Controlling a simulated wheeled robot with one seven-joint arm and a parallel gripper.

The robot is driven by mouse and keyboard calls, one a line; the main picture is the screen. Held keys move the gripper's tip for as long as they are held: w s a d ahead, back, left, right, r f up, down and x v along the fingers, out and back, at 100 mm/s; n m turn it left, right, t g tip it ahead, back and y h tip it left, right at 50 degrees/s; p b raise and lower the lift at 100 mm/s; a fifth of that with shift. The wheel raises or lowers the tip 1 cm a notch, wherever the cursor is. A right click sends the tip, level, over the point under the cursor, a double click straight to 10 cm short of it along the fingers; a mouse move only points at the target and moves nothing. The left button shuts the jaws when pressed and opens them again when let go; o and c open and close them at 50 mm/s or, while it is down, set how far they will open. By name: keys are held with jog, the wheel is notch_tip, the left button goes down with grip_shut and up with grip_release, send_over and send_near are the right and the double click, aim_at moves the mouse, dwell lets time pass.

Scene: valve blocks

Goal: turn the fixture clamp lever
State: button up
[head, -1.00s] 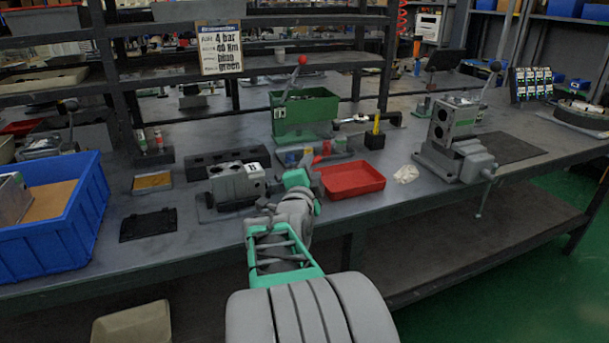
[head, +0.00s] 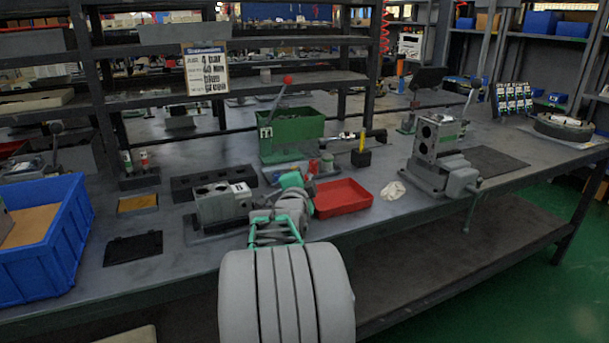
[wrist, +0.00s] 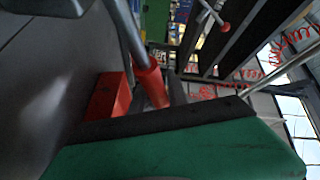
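A lever with a red grip (wrist: 150,80) on a metal rod shows close up in the wrist view, just beyond the green edge of my gripper. In the head view, small red parts (head: 313,168) stand beside my green gripper (head: 292,181), behind the red tray; they seem to be the same lever's fixture. My gripper is beside the lever; whether it touches is unclear. Its fingertips are hidden in the head view and their opening is unclear in the wrist view. Another lever with a red knob (head: 287,79) rises by the green bin.
A red tray (head: 342,197) lies right of my gripper, a grey valve block (head: 221,202) left of it. The green bin (head: 291,130) stands behind. A blue bin (head: 45,245) is at the left.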

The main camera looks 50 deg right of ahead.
grip_shut()
dwell(1.0)
